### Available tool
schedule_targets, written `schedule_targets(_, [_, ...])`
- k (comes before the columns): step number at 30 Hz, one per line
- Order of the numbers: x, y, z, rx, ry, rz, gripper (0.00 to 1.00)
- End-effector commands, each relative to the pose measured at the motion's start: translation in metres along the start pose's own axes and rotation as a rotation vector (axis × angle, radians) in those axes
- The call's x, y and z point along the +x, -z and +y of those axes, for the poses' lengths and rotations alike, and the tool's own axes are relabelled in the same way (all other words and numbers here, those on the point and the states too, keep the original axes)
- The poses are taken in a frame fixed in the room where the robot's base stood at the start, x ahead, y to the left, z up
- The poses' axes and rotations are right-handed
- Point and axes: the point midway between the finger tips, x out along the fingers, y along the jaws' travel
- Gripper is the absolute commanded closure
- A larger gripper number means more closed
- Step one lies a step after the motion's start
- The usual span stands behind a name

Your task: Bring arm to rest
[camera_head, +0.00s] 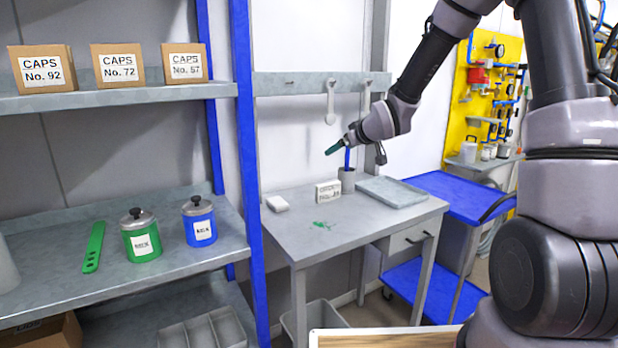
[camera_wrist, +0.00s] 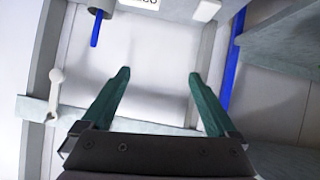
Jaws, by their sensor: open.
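My gripper (camera_head: 335,148) is held in the air above the grey workbench (camera_head: 375,232), left of the arm. In the wrist view its two green fingers (camera_wrist: 157,75) stand wide apart with nothing between them. My arm reaches from the right side of the head view across to the bench, its elbow out of the frame at the top.
On the bench are a labelled box (camera_head: 328,191), a grey cup (camera_head: 348,182), a tray (camera_head: 393,191) and a white block (camera_head: 277,203). Left, a shelf (camera_head: 95,270) holds a green canister (camera_head: 140,237) and a blue canister (camera_head: 199,222). A blue cart (camera_head: 460,192) stands right.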

Motion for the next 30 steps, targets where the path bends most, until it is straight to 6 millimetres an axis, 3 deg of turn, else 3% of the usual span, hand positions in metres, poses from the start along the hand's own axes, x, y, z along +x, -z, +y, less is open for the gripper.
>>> schedule_targets(3, [-0.054, 0.008, 0.021, 0.052, -0.087, -0.087, 0.06])
schedule_targets(9, [-0.152, 0.006, 0.042, 0.216, -0.215, -0.210, 0.06])
schedule_targets(14, [-0.234, -0.004, 0.041, 0.393, -0.284, -0.274, 0.06])
schedule_targets(18, [-0.301, -0.020, 0.025, 0.569, -0.303, -0.312, 0.06])
schedule_targets(24, [-0.369, -0.044, -0.007, 0.786, -0.269, -0.346, 0.06])
schedule_targets(30, [-0.394, -0.056, -0.025, 0.881, -0.235, -0.364, 0.06])
